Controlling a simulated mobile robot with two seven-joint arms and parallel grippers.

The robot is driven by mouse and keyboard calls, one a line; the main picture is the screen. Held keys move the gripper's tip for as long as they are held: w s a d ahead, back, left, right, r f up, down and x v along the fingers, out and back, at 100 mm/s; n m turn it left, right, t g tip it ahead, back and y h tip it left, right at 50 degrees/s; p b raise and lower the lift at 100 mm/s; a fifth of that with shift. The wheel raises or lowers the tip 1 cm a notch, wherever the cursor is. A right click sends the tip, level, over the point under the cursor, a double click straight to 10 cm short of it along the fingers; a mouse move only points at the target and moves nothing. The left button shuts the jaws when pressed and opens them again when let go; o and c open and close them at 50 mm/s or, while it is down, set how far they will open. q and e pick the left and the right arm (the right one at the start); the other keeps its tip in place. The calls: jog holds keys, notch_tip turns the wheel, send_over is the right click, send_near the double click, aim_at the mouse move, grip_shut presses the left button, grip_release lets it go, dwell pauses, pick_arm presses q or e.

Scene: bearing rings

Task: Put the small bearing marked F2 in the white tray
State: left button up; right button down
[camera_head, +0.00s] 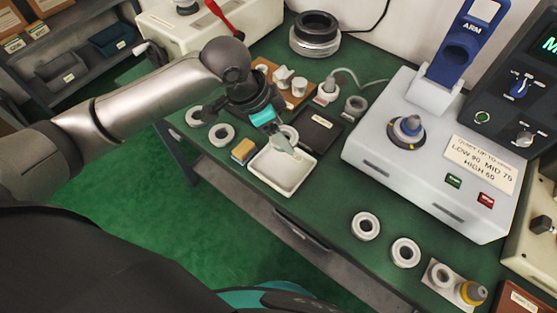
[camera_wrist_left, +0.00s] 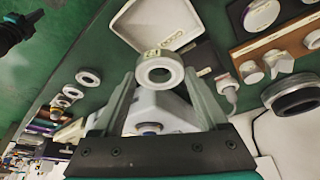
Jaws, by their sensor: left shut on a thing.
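My left gripper (camera_head: 284,141) is shut on a small pale bearing ring (camera_wrist_left: 160,72), held between its fingertips in the left wrist view (camera_wrist_left: 160,80). A small yellowish tag (camera_wrist_left: 152,54) shows at the ring's edge; its marking is too small to read surely. In the head view the ring (camera_head: 290,132) is partly hidden by the gripper. The white tray (camera_head: 258,172) lies on the green bench just in front of the gripper, and its visible floor looks empty. The tray also shows beyond the ring in the left wrist view (camera_wrist_left: 133,22).
A yellow-topped block (camera_head: 243,150) stands left of the tray, a dark tray (camera_head: 317,131) behind it. Loose rings (camera_head: 221,135) lie at left; others (camera_head: 366,226) lie at front right. A grey tester (camera_head: 400,165) stands at right. Bench between tray and front rings is clear.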

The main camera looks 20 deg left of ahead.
pick_arm(q)
jog(key=b, duration=0.3)
send_near(285, 165)
jog(key=x, duration=0.5)
jog(key=shift+w+d+f, duration=0.1)
jog(key=shift+d, duration=0.15)
jog(key=shift+f, duration=0.4)
jog(key=o, duration=1.6)
jog(key=shift+f, duration=0.1)
jog(key=shift+c, duration=0.2)
jog(key=p+v, duration=0.3)
jog(key=v, duration=0.9)
jog(key=shift+r+p, duration=0.2)
jog(key=shift+p, duration=0.15)
jog(key=shift+w+d, duration=0.1)
